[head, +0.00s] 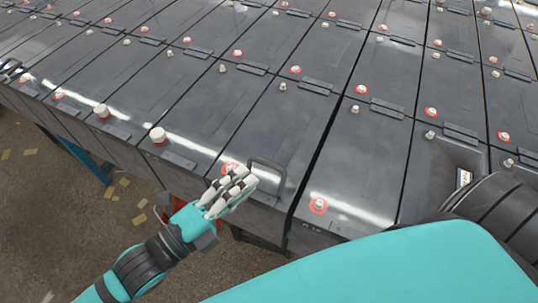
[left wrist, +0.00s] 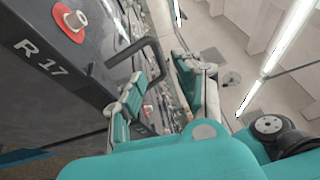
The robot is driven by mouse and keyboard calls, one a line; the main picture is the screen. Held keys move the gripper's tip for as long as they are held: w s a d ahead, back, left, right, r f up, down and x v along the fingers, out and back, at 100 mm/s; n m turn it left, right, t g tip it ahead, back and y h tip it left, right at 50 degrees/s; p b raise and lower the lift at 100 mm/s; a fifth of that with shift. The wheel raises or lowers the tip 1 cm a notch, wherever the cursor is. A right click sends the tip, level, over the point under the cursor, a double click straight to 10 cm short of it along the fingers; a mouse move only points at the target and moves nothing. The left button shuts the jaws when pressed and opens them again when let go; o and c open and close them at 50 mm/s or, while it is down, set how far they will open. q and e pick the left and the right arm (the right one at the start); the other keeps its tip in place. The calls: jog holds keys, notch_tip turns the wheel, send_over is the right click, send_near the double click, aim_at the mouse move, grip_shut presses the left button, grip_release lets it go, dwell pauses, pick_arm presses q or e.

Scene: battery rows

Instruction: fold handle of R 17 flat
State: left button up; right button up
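Battery R 17 (left wrist: 62,62) shows its label in the left wrist view, with a red-ringed terminal (left wrist: 70,20) above. In the head view it is a grey battery (head: 272,128) in the front row. Its dark handle (head: 268,163) stands raised at the front end of the lid; it also shows in the left wrist view (left wrist: 133,50). My left gripper (head: 232,191) is just left of the handle, over the battery's front edge. I cannot tell whether a finger touches the handle. My right gripper is out of view.
Rows of grey batteries with terminals fill the back. Neighbouring handles, such as the one at left (head: 179,160), lie flat. White-capped terminals (head: 158,136) stand up on the left. The floor (head: 60,215) is open at the lower left.

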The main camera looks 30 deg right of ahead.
aim_at(270, 164)
pick_arm(q)
jog(key=p+x, duration=0.1)
jog(key=x, duration=0.5)
jog(key=shift+d, duration=0.25)
jog(key=shift+w+d, duration=0.1)
jog(key=shift+d, duration=0.05)
jog(key=c, duration=0.7)
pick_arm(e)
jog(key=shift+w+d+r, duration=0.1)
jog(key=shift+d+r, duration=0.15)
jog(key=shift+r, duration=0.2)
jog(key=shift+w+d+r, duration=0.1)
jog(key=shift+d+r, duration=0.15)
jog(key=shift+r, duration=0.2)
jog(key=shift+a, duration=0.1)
